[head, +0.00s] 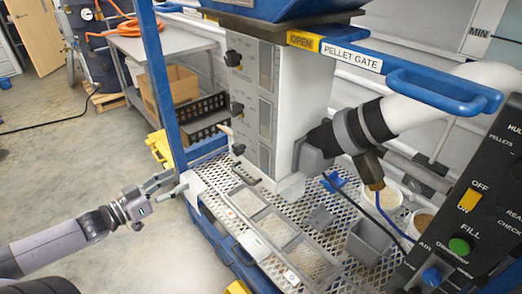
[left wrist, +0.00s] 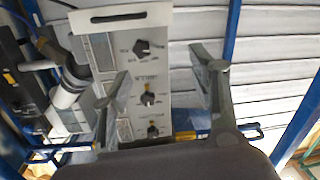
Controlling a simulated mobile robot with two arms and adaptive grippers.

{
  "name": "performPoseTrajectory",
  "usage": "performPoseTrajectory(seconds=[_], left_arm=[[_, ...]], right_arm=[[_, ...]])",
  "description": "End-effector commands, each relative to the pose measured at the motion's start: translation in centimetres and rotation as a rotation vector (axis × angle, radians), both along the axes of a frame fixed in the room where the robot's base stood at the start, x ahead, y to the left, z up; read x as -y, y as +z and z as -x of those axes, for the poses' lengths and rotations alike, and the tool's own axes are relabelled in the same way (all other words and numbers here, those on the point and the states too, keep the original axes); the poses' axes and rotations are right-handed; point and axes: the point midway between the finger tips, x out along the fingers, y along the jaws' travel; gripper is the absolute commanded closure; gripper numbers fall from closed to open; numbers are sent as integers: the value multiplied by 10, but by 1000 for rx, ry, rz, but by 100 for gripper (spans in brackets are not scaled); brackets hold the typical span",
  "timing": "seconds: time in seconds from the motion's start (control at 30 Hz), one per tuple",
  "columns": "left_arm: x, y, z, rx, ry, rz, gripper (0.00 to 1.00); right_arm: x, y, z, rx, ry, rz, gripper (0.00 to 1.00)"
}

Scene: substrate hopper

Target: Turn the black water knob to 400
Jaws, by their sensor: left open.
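A pale machine panel (head: 255,115) carries three black knobs in a column: upper (head: 233,58), middle (head: 236,108) and lower (head: 238,149). In the left wrist view the panel appears inverted, with knobs near the top (left wrist: 142,47), in the middle (left wrist: 148,98) and lower down (left wrist: 153,132). Their labels and scales are too small to read, so I cannot tell which is the water knob. My left gripper (head: 168,185) is open and empty, left of the panel and apart from the knobs. It also shows in the left wrist view (left wrist: 160,68). My right gripper is out of view.
A blue post (head: 162,85) stands left of the panel. A mesh shelf (head: 330,205) holds trays (head: 278,230) and a grey bin (head: 367,240). A white pipe (head: 425,98) and a black control box (head: 475,200) are at the right. Open floor lies around my left arm.

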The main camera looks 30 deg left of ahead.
Motion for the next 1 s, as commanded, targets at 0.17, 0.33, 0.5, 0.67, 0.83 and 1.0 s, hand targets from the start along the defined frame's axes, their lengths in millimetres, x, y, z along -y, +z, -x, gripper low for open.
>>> performPoseTrajectory(seconds=[0.17,0.33,0.5,0.67,0.83,1.0], left_arm=[[25,25,-6,30,-77,42,46],[30,26,-17,36,-79,44,46],[38,26,-37,37,-78,42,46],[45,26,-53,37,-77,42,46],[51,26,-70,36,-76,42,46],[58,26,-86,36,-75,41,46]], right_arm=[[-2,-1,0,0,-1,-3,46],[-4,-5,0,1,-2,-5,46],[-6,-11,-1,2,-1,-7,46],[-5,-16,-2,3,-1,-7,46],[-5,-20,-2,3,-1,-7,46],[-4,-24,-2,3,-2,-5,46]])
